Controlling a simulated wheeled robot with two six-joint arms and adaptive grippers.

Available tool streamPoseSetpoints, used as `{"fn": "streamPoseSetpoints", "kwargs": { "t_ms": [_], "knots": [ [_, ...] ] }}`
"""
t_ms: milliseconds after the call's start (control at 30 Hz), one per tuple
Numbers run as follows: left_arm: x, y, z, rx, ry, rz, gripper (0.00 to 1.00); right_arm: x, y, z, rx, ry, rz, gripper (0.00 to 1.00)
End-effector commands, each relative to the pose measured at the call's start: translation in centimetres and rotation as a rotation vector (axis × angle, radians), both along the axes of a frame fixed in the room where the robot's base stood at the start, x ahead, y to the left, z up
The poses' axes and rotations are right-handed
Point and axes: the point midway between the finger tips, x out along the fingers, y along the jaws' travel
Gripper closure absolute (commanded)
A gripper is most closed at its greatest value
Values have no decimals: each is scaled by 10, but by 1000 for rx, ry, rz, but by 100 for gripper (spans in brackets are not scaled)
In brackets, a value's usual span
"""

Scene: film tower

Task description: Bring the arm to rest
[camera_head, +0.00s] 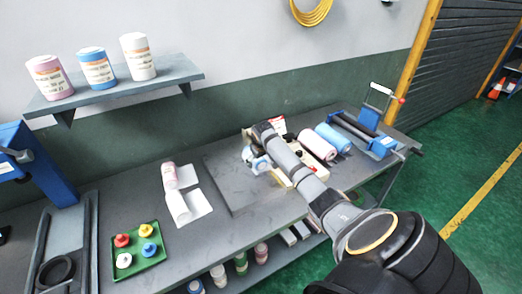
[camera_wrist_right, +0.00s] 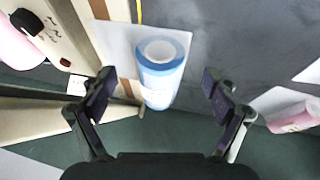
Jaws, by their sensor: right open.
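My right arm reaches in from the lower right in the head view, with its gripper (camera_head: 254,156) low over the dark workbench (camera_head: 130,197). In the right wrist view the gripper (camera_wrist_right: 158,88) is open, its two fingers apart on either side of a blue-and-white roll (camera_wrist_right: 162,68). The same roll (camera_head: 261,165) is partly hidden by the gripper in the head view. My left gripper is not in view.
A beige device (camera_wrist_right: 55,35) is close to the left finger. Pink (camera_head: 318,144) and blue (camera_head: 333,137) rolls lie farther right, before a blue-framed machine (camera_head: 372,140). A green tray (camera_head: 152,255) holds coloured knobs. A shelf (camera_head: 120,90) with three rolls hangs above.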

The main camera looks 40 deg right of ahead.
Motion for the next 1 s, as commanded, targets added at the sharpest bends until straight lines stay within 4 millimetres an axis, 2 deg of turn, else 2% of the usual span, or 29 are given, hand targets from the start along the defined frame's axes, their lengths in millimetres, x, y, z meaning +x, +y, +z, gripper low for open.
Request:
{"fn": "streamPoseSetpoints", "kwargs": {
  "t_ms": [100,233,367,500,833,867,933,967,1000],
  "knots": [
    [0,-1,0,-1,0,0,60,-10,7,27,-4,-2,2,12],
    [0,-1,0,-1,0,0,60,-18,13,48,-2,0,0,12],
    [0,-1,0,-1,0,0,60,-22,17,59,0,0,1,12],
    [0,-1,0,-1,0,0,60,-24,18,62,0,2,0,12],
    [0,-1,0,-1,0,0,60,-25,23,57,0,6,8,12],
    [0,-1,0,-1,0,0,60,-27,29,52,-1,10,19,12],
    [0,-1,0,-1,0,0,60,-37,52,34,-4,28,62,12],
    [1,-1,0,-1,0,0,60,-44,67,23,-6,38,87,12],
    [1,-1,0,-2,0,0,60,-57,90,7,-5,51,127,12]
  ]
}}
